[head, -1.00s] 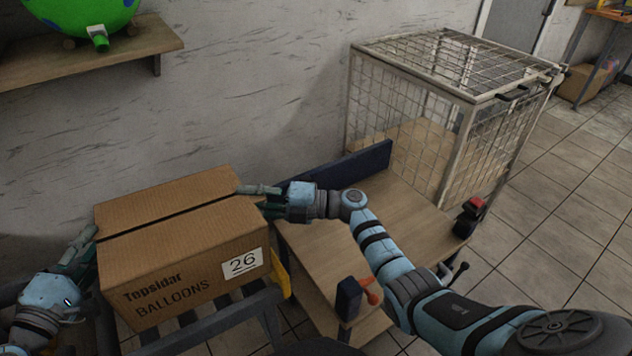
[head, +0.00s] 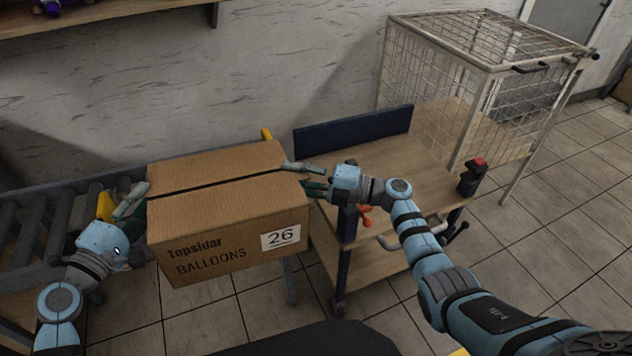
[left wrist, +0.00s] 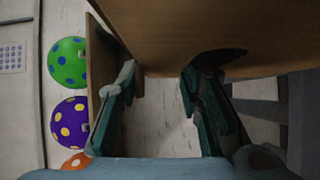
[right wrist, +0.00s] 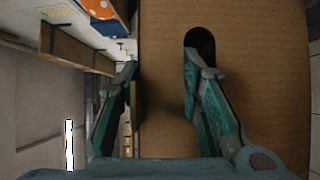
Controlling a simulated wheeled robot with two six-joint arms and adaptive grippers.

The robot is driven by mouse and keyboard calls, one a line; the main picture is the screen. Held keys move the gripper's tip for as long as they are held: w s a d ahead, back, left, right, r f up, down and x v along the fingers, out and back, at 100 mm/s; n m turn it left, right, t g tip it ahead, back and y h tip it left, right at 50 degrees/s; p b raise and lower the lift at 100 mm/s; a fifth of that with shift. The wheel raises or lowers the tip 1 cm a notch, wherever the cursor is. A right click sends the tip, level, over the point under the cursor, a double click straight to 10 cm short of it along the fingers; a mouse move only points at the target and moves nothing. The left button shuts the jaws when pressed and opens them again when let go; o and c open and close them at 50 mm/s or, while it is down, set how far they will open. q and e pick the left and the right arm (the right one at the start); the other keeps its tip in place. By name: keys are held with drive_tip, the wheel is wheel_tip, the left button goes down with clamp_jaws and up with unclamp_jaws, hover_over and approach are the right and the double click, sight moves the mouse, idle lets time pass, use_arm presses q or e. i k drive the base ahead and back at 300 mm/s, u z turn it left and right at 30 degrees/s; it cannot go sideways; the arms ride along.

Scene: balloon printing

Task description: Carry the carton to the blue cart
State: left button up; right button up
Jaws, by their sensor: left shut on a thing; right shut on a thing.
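The brown cardboard carton (head: 217,226), marked "Topsidar BALLOONS" and "26", is held level between my two grippers, above the floor in the head view. My left gripper (head: 137,203) is shut on its left side, and my right gripper (head: 306,178) on its right side. In the left wrist view (left wrist: 160,85) and right wrist view (right wrist: 160,80), one finger reaches into a dark hand hole of the carton. The cart (head: 385,158) with wooden shelves and a dark blue panel stands just right of the carton. Its top looks bare.
A roller conveyor (head: 62,212) with yellow end pieces lies left of and behind the carton. A wire cage (head: 440,85) stands behind the cart. A wall shelf (head: 110,18) is above left. Tiled floor is open in front and at right.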

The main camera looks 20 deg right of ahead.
sight(379, 175)
drive_tip(key=k, duration=0.25)
drive_tip(key=u, duration=2.2)
drive_tip(key=k, duration=1.85)
drive_tip(key=z, duration=2.2)
drive_tip(key=i, duration=1.65)
